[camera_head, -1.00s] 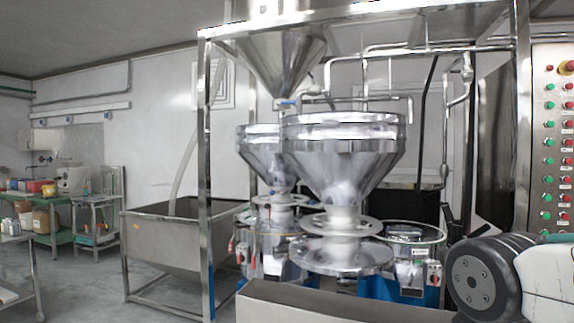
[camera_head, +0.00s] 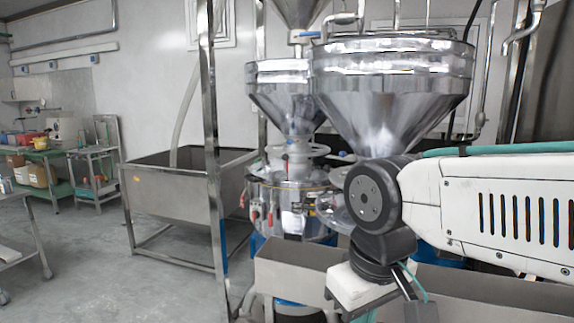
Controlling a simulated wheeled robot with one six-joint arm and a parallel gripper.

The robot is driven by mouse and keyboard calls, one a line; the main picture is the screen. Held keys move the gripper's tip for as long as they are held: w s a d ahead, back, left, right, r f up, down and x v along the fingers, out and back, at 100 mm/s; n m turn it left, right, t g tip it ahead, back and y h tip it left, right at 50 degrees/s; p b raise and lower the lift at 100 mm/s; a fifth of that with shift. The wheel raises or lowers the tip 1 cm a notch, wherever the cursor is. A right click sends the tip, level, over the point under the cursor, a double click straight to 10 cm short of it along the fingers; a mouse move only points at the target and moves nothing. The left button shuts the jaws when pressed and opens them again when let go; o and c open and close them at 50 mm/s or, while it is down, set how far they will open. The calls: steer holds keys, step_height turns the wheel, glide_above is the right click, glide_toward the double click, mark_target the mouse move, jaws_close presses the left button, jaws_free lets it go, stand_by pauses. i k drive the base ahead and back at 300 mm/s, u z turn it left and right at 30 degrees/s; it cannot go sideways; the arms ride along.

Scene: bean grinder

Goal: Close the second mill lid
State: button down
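Two steel mills with funnel hoppers stand ahead. The front hopper (camera_head: 392,92) is large and shiny, and my arm covers most of the mill body below it. The rear hopper (camera_head: 287,95) is smaller and stands to its left, above a round steel mill body (camera_head: 290,205) with red-handled latches. I cannot tell which part is the second mill lid or whether it is open. My white arm reaches in from the right and its dark joint bends down in front of the front mill. My gripper's fingers do not show.
A steel bin (camera_head: 170,190) on legs and an upright frame post (camera_head: 213,160) stand left. Grey floor (camera_head: 90,270) is free at the lower left.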

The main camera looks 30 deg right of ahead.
mark_target(383, 95)
steer(key=z, duration=0.1)
steer(key=i, duration=1.2)
steer(key=z, duration=0.25)
